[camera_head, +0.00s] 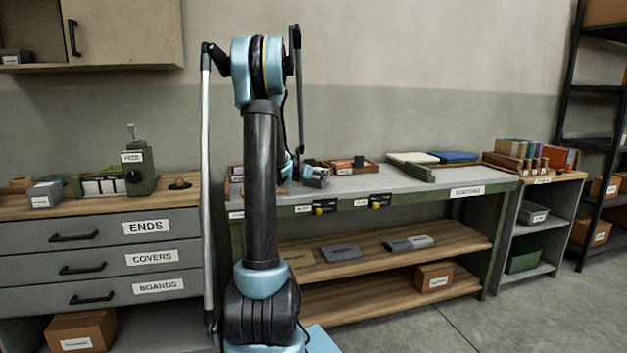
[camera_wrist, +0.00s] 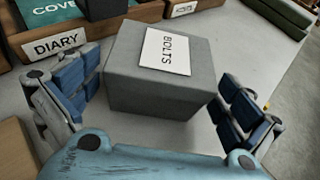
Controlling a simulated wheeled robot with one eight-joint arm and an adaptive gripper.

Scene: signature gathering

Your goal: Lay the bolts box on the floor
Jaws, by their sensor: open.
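In the wrist view the bolts box (camera_wrist: 150,85) is a grey block with a white label reading BOLTS. It rests on the grey tabletop (camera_wrist: 218,22). My gripper (camera_wrist: 160,75) is open, with one blue-padded finger on each side of the box. A gap shows at the left finger; the right finger is close to the box, and I cannot tell if it touches. In the head view my gripper (camera_head: 312,176) is small and low over the workbench (camera_head: 400,190), partly behind my arm. I cannot make out the box there. Grey concrete floor (camera_head: 405,328) shows in front of the bench.
A wooden tray labelled DIARY (camera_wrist: 55,42) stands just beyond the box at left. A drawer cabinet (camera_head: 120,255) stands left of the bench, a small shelf unit (camera_head: 540,235) right. The bench's lower shelves hold a cardboard box (camera_head: 435,277). Floor at right is clear.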

